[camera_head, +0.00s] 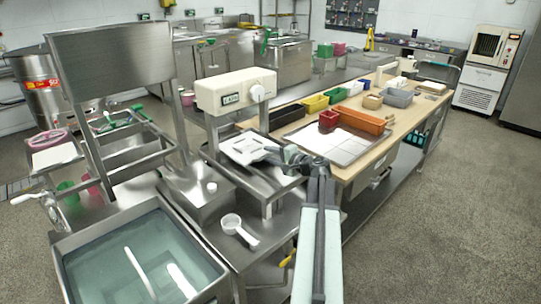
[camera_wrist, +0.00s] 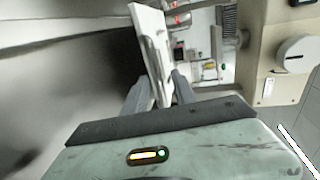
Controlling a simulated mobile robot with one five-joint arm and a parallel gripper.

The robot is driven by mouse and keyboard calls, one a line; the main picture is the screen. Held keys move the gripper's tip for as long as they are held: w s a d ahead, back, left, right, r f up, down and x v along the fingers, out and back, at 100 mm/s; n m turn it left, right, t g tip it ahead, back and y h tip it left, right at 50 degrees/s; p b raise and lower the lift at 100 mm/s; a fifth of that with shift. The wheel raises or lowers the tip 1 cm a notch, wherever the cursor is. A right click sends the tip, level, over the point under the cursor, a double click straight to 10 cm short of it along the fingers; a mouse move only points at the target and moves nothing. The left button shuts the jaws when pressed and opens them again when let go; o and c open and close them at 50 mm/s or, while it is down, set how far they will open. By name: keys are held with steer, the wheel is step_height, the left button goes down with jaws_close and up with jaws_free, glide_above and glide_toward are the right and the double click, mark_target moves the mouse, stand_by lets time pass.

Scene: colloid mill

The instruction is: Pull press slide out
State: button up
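The press has a beige head with a dial (camera_head: 236,91) above a steel stand. A pale, flat plate (camera_head: 248,148), which looks like the press slide, lies under this head. My gripper (camera_head: 278,156) is at the plate's right edge in the head view. In the wrist view the pale plate (camera_wrist: 152,45) stands edge-on between my two fingers (camera_wrist: 160,88). The fingers are apart with the plate's near end between them. I cannot tell whether both fingers press on it.
A water-filled steel basin (camera_head: 135,262) is at the front left. A white scoop (camera_head: 238,230) lies on the steel top in front of the press. To the right, a wooden bench holds a metal tray (camera_head: 338,143) and several bins. The floor at far right is clear.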

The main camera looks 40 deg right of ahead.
mark_target(253, 155)
steer(key=shift+w+a, duration=0.1)
